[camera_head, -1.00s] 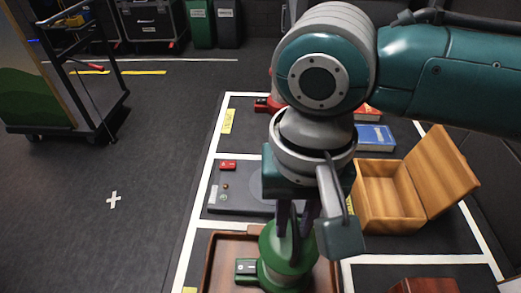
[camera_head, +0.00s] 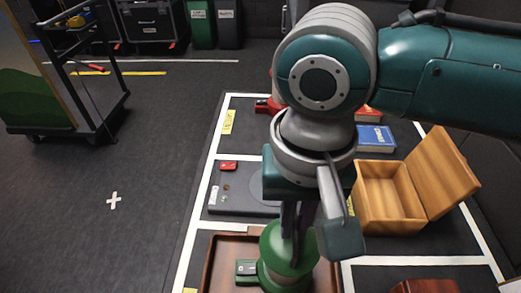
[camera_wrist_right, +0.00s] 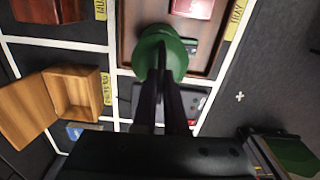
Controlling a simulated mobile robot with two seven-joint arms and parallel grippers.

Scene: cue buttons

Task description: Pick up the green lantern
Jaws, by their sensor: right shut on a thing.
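The green lantern (camera_head: 272,250) stands upright in the brown tray (camera_head: 209,268) at the bottom of the head view, its lower part cut off by the frame edge. It also shows in the right wrist view (camera_wrist_right: 151,57), in front of the fingers. My right gripper (camera_head: 297,222) points down from above and is shut on the lantern's top, where a dark handle shows. In the right wrist view the gripper's fingers (camera_wrist_right: 163,85) are close together against the lantern. I cannot see any gap under the lantern. My left gripper is not in view.
An open wooden box (camera_head: 390,197) stands right of the gripper. A grey panel with a red block (camera_head: 228,165) lies behind the tray. A blue book (camera_head: 375,138) lies farther back. A reddish-brown box (camera_head: 425,286) is at the bottom right. The floor at left is open.

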